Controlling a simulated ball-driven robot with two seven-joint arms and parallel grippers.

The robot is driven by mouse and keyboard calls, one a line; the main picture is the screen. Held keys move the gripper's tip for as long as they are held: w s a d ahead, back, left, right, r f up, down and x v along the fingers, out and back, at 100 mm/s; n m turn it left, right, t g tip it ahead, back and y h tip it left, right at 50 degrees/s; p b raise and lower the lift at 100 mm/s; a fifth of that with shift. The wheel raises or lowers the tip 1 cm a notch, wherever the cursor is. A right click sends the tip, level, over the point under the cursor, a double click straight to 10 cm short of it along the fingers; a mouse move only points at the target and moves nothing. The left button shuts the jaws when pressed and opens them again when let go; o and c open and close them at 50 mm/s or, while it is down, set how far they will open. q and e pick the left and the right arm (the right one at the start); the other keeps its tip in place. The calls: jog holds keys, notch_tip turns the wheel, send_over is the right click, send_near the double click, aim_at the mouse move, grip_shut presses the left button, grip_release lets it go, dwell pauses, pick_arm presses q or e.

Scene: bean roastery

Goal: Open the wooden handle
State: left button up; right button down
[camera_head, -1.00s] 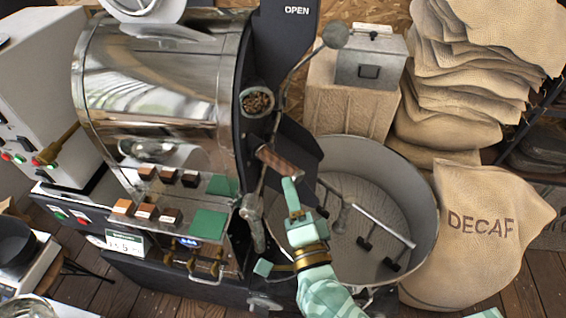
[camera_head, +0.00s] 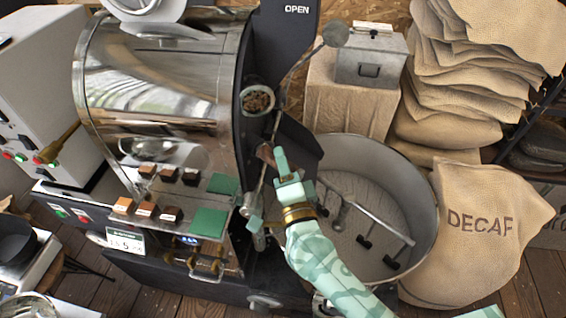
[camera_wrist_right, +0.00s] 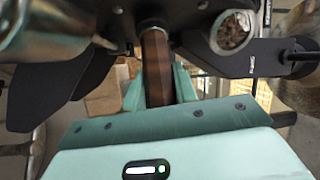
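The wooden handle (camera_head: 265,154) is a brown grip on the front of the roaster, beside the drum. In the head view my right gripper hides most of it. In the right wrist view the handle (camera_wrist_right: 155,68) stands upright between the two teal fingers of my right gripper (camera_wrist_right: 160,92). In the head view my right gripper (camera_head: 267,190) has its fingers spread, one above and one lower left. Whether a finger touches the handle I cannot tell. My left gripper is not in view.
A thin metal lever with a grey ball (camera_head: 335,34) rises past the handle. The round cooling bin (camera_head: 428,215) with stirring arms lies to the right. The DECAF sack (camera_head: 482,235) leans beyond it.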

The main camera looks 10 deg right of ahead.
jog(key=s+d+p, duration=0.3)
jog(key=s+d, duration=0.3)
jog(key=s, duration=0.2)
jog(key=shift+s+d+p, duration=0.15)
jog(key=shift+s+p, duration=0.05)
jog(key=shift+p, duration=0.15)
jog(key=c, duration=1.1)
grip_release()
jog(key=s, duration=0.5)
jog(key=s+d+f+b, duration=0.1)
jog(key=s, duration=0.4)
jog(key=s+f+b, duration=0.1)
jog(key=s, duration=0.5)
jog(key=shift+s+d+f, duration=0.1)
jog(key=shift+d+f, duration=0.05)
jog(key=shift+f, duration=0.05)
